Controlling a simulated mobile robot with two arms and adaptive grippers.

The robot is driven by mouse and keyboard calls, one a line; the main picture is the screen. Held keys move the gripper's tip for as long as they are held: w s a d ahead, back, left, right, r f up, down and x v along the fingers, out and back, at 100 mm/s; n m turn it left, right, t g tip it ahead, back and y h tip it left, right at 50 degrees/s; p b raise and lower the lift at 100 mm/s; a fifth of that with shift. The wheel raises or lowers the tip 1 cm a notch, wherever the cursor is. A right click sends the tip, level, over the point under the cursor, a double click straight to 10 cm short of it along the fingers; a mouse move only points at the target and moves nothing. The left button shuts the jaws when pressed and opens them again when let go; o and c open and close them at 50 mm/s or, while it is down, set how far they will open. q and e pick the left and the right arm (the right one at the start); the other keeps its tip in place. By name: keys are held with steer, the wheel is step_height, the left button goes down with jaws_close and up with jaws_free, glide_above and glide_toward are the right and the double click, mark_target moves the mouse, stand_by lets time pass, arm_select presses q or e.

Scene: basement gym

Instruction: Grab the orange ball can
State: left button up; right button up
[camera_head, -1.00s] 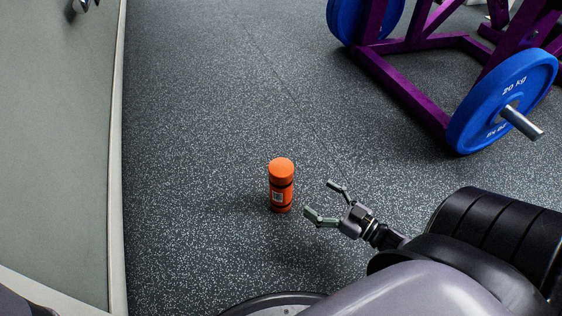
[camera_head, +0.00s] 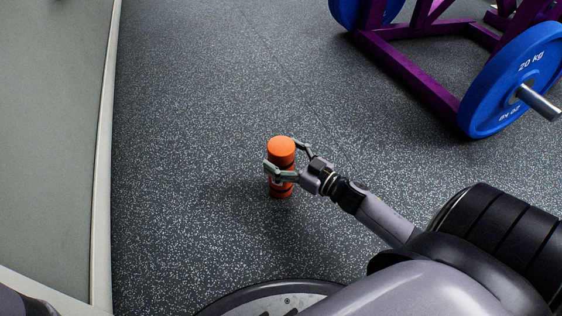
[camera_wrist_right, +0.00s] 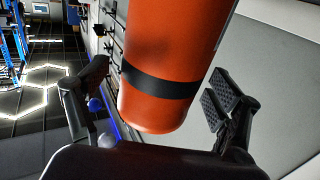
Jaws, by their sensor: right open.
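The orange ball can (camera_head: 281,150) stands upright on the dark speckled floor, an orange cylinder with black bands. My right gripper (camera_head: 285,160) is open, with one finger on the near side of the can and the other on its far side. In the right wrist view the can (camera_wrist_right: 165,60) fills the space between the two open fingers of the gripper (camera_wrist_right: 155,95). A gap shows between the can and each finger there. My left gripper is not in view.
A purple rack (camera_head: 415,70) with blue weight plates (camera_head: 511,80) stands at the upper right. A pale wall or panel (camera_head: 50,130) runs along the left. The floor around the can is clear.

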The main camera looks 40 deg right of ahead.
steer(key=shift+w+a, duration=0.1)
steer(key=shift+w, duration=0.3)
steer(key=c, duration=1.8)
steer(key=shift+r, duration=0.1)
steer(key=shift+c, duration=0.2)
